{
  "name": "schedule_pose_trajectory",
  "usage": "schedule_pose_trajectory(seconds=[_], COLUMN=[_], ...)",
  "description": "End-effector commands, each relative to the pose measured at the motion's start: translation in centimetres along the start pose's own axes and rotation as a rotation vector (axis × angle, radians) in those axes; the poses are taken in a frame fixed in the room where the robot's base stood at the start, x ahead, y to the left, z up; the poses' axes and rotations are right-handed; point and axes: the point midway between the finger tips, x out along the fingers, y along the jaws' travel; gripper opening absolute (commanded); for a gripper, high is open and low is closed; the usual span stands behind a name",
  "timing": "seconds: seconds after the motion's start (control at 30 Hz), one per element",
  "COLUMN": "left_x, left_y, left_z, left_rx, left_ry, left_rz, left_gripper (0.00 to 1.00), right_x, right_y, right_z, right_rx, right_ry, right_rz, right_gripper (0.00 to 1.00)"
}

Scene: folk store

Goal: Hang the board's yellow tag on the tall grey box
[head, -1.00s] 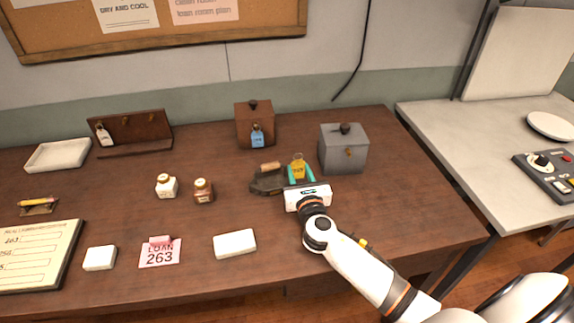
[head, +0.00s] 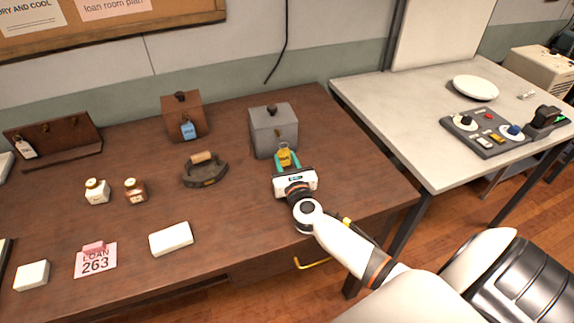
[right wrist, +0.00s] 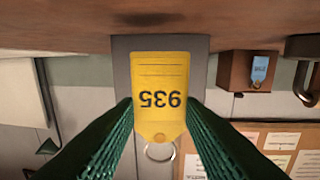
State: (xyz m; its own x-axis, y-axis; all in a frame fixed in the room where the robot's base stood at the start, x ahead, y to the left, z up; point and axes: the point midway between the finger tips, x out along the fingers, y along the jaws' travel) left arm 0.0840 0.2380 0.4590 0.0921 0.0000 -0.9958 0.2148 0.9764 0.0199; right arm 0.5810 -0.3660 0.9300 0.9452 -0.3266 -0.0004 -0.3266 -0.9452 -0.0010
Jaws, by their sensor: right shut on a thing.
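The yellow tag (right wrist: 160,85), numbered 935 with a metal ring, is held between the green fingers of my right gripper (right wrist: 160,118); it also shows in the head view (head: 284,157). The tall grey box (head: 273,130) with a dark knob stands on the brown table, directly behind the tag; its hook is hidden in the head view. In the right wrist view the grey box (right wrist: 122,60) lies behind the tag. I cannot tell whether tag and box touch. The dark wooden board (head: 55,138) at the left carries a white tag (head: 26,148). My left gripper is not in view.
A brown box (head: 183,118) with a blue tag (head: 187,129) stands left of the grey box. Small jars (head: 135,190) and a white block (head: 171,239) lie farther left. The table right of the grey box is clear.

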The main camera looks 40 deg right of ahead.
Motion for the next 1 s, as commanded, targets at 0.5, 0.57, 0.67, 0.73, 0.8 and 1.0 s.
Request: schedule_pose_trajectory(seconds=[0.5, 0.57, 0.67, 0.73, 0.8, 1.0], left_x=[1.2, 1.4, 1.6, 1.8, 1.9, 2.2], left_y=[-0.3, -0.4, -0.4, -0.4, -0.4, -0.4], left_z=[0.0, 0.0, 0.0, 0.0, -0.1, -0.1], left_rx=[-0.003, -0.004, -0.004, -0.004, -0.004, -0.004], left_ry=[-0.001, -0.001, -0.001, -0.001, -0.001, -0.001], left_rz=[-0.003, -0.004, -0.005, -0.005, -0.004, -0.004], left_gripper=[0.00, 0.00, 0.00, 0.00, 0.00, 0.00], right_x=[3.2, 3.5, 4.1, 4.5, 4.8, 5.3], right_y=[0.0, 0.0, 0.0, 0.0, 0.0, 0.0], right_z=[0.4, 0.5, 0.5, 0.6, 0.6, 0.9], right_rx=[0.001, 0.000, 0.000, -0.001, -0.001, 0.000], right_ry=[0.001, 0.001, 0.002, 0.001, 0.001, 0.000], right_rz=[0.000, 0.000, 0.001, 0.001, 0.001, 0.000], right_gripper=[0.14, 0.14, 0.14, 0.14, 0.14, 0.14])
